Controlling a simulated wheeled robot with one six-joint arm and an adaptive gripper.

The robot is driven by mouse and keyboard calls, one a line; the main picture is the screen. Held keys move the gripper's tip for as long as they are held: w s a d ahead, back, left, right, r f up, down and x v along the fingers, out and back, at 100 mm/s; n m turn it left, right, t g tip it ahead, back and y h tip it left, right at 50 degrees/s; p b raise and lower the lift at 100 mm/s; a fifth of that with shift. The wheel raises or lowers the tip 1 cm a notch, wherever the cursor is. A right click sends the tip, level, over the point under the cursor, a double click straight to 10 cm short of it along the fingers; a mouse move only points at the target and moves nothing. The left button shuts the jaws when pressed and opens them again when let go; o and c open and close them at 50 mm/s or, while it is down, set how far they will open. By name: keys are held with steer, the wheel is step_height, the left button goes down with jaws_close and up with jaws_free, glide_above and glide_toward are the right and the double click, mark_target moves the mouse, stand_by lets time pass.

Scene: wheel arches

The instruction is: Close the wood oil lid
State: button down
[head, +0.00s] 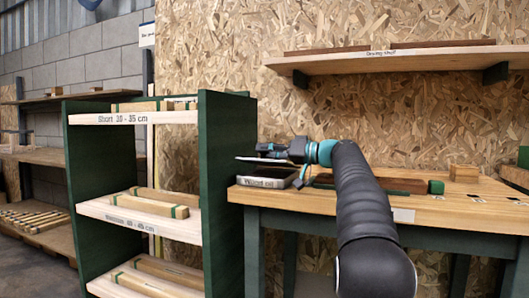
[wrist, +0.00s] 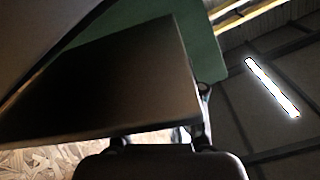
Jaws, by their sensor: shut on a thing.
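The wood oil box (head: 265,182), with a "Wood oil" label on its front, sits at the left end of the workbench. Its dark lid (head: 262,160) shows as a thin plate raised above the box, with a gap between them. My gripper (head: 268,150) is at the lid and shut on it. In the wrist view a large dark flat panel, which looks like the lid (wrist: 110,80), fills the left side. The fingertips' contact with the lid is not clear in either view.
The green-sided shelf rack (head: 228,190) stands just left of the workbench (head: 450,205). The drying shelf (head: 400,60) hangs on the wall above.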

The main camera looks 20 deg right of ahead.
steer(key=shift+s+d, duration=0.1)
steer(key=shift+d, duration=0.05)
steer(key=c, duration=1)
jaws_free()
steer(key=shift+o, duration=1.4)
steer(key=shift+s+d, duration=0.1)
steer(key=shift+d, duration=0.1)
steer(key=shift+a, duration=0.3)
steer(key=v, duration=1.2)
steer(key=shift+r, duration=0.1)
